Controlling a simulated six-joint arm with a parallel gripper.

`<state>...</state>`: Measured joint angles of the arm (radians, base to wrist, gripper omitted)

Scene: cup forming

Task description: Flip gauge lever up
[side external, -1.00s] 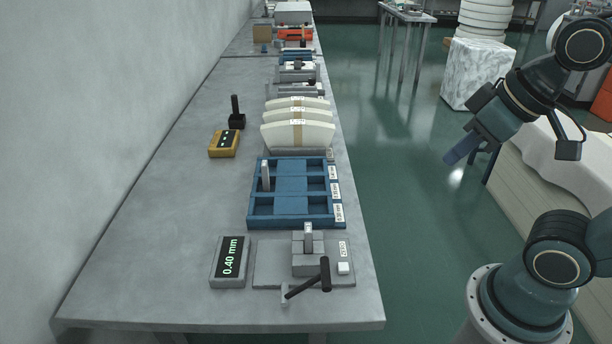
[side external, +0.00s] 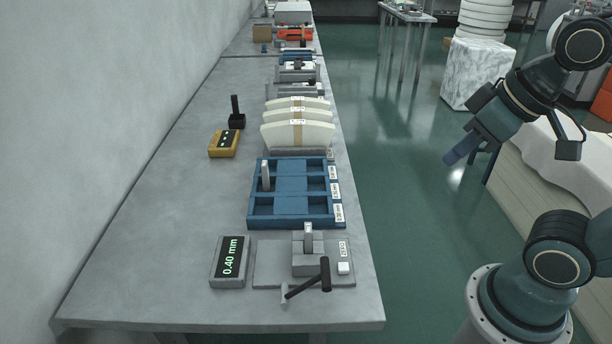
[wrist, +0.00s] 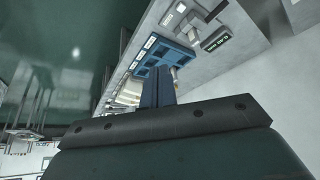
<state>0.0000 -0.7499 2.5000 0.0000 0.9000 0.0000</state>
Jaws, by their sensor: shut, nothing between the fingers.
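The gauge (side external: 308,252) stands on a grey plate near the front edge of the bench, with a small white button beside it. Its black lever (side external: 308,281) slants low across the plate's front, with its thick dark end at the right. The display box (side external: 230,262) to the left reads 0.40 mm. The gauge shows small in the wrist view (wrist: 190,14), upside down and at the top. My gripper (side external: 453,159) is shut and empty, over the floor to the right of the bench and well apart from the lever. Its fingers (wrist: 158,80) are together in the wrist view.
A blue compartment tray (side external: 290,220) lies behind the gauge, with one light upright piece in it. Cream curved pieces (side external: 297,135), a yellow box (side external: 223,144) and a black upright handle (side external: 236,112) stand farther back. The bench's left side is clear.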

